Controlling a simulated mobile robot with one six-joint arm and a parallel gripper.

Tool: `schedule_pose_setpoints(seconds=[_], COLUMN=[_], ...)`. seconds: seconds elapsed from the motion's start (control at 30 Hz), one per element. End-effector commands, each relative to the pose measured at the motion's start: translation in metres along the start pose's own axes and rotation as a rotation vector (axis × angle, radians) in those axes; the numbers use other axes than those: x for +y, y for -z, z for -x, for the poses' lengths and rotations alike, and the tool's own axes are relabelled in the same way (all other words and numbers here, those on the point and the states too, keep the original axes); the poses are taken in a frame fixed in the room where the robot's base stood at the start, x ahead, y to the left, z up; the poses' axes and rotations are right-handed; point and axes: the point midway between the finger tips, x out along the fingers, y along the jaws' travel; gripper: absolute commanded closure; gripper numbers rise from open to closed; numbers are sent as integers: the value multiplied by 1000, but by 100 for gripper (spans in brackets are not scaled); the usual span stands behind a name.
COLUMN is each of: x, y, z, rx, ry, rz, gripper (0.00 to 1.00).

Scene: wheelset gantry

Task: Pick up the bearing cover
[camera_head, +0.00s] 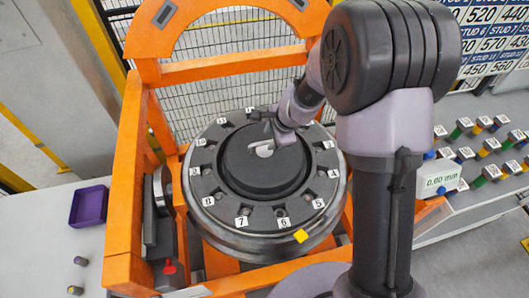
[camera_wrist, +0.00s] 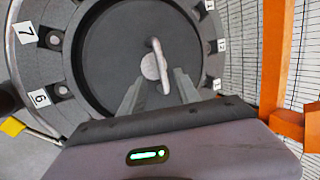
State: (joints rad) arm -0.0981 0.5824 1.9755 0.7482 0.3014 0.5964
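The bearing cover (camera_head: 262,176) is a dark round disc in the middle of the numbered wheel ring (camera_head: 228,222). It also shows in the wrist view (camera_wrist: 108,58), with a pale metal handle (camera_wrist: 155,66) at its centre. My gripper (camera_head: 268,142) is over the cover's middle, by the handle. In the wrist view my gripper (camera_wrist: 160,80) has its two fingers apart, with the handle's lower part between or just beyond the tips. Whether they touch the handle cannot be told. The arm hides part of the ring's upper right side.
An orange gantry frame (camera_head: 125,190) surrounds the wheel. A purple bin (camera_head: 89,206) stands on the grey surface at left. A panel with several coloured studs (camera_head: 485,150) and a 0.00 mm display (camera_head: 439,180) is at right. A yellow marker (camera_head: 300,236) is at the wheel's front edge.

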Motion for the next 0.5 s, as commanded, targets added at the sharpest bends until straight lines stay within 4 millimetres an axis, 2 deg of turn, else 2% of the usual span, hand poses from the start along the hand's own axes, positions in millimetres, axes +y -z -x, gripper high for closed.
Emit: schedule_pose_setpoints(seconds=[0.03,0.17,0.33,0.4,0.5], x=[2,0,0,0,-2], y=[0,0,-2,-2,-2], z=[-11,-24,-58,-68,-71], rx=[-1,-1,-1,-1,0], ry=[-2,-1,-1,-1,1], rz=[2,2,2,2,3], gripper=[61,61,61,61,61])
